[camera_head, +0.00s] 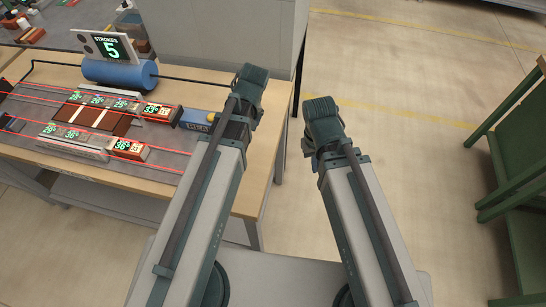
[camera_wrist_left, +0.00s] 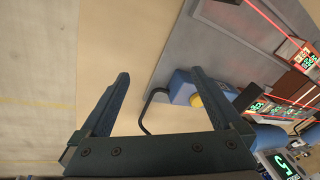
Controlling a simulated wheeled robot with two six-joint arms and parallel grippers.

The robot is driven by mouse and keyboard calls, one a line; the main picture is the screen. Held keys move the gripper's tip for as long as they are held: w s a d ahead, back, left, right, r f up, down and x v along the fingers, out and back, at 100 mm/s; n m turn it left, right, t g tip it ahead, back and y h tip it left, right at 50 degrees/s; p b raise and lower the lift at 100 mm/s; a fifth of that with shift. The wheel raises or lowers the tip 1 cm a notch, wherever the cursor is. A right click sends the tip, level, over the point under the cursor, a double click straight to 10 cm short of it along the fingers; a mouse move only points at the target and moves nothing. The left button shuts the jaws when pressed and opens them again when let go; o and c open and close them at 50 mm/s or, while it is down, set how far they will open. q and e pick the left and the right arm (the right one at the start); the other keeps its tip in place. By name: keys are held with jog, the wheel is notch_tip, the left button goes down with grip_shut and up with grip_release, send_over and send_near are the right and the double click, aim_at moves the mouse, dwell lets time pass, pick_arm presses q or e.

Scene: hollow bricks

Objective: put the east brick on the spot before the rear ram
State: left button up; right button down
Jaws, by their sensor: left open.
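An orange-red brick with a lit display (camera_head: 160,113) sits on the grey bed at the far side of the table, beside a blue block with a yellow knob (camera_head: 195,119). Another orange-red brick with a display (camera_head: 131,149) sits nearer the front; I cannot tell which is the east brick. The blue block also shows in the left wrist view (camera_wrist_left: 183,86). My left gripper (camera_wrist_left: 160,76) is open and empty, above the table edge, with the blue block beyond its fingers. My right gripper (camera_head: 318,130) points away over the floor; its fingers are hidden.
A display reading 5 (camera_head: 112,48) stands behind a blue cylinder (camera_head: 120,73). Several red beams cross the bed. The wooden table margin (camera_head: 245,185) is bare. A green shelf (camera_head: 515,170) stands at the right, with open floor (camera_head: 420,120) between.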

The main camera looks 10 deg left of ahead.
pick_arm(q)
jog(key=s+d+m+g+h, duration=0.1)
jog(key=s+d+m, duration=0.7)
jog(key=s+d, duration=0.2)
jog(key=shift+s+d+f+h, duration=0.3)
jog(key=shift+s+d+h, duration=0.1)
jog(key=shift+d, duration=0.7)
jog(key=shift+w, duration=0.1)
dwell(0.5)
